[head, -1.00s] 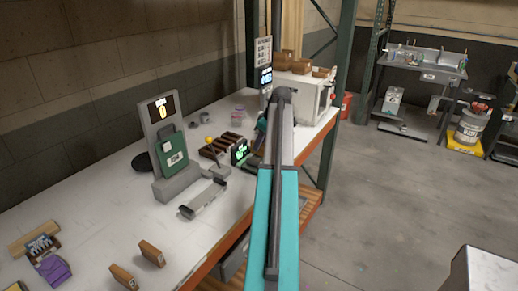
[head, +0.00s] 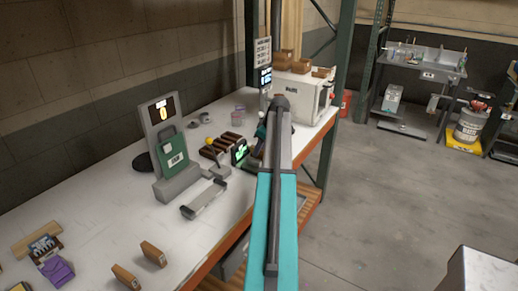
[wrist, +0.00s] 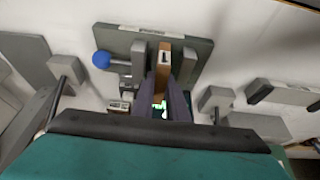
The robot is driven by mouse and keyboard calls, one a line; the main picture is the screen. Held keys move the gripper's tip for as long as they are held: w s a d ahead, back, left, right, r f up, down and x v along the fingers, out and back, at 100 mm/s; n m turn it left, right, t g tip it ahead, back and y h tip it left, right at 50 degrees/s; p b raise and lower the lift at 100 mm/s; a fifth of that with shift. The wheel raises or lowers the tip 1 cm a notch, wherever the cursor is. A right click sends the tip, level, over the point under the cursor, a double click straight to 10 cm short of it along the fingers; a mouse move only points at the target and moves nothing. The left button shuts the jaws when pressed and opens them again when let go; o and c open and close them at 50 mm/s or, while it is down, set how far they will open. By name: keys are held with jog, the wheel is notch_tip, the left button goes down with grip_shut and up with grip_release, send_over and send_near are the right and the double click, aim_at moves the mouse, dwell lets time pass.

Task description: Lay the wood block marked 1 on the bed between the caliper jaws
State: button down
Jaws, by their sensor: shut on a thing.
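In the wrist view my gripper (wrist: 168,98) is shut on a wood block (wrist: 163,60) with a pale label on its upper end. The block stands between two grey caliper jaws, the left one (wrist: 138,62) and the right one (wrist: 187,66), with narrow gaps seen beside it. Below them is a flat grey-green plate (wrist: 115,40). Whether the block touches the bed cannot be told, as my fingers hide its near part. In the head view my arm hides the block and most of the gripper.
In the head view, a green-lit display (head: 240,152) stands beside my arm. A scale-like stand (head: 160,130) and a grey tray (head: 204,199) are to its left. Two wood blocks, one (head: 153,254) and another (head: 126,276), stand near the front edge. A white box (head: 300,95) is behind.

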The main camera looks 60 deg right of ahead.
jog(key=shift+f, duration=0.2)
jog(key=c, duration=2)
grip_release()
jog(key=shift+r, duration=0.1)
jog(key=shift+b+v, duration=1.35)
jog(key=shift+v, duration=4.65)
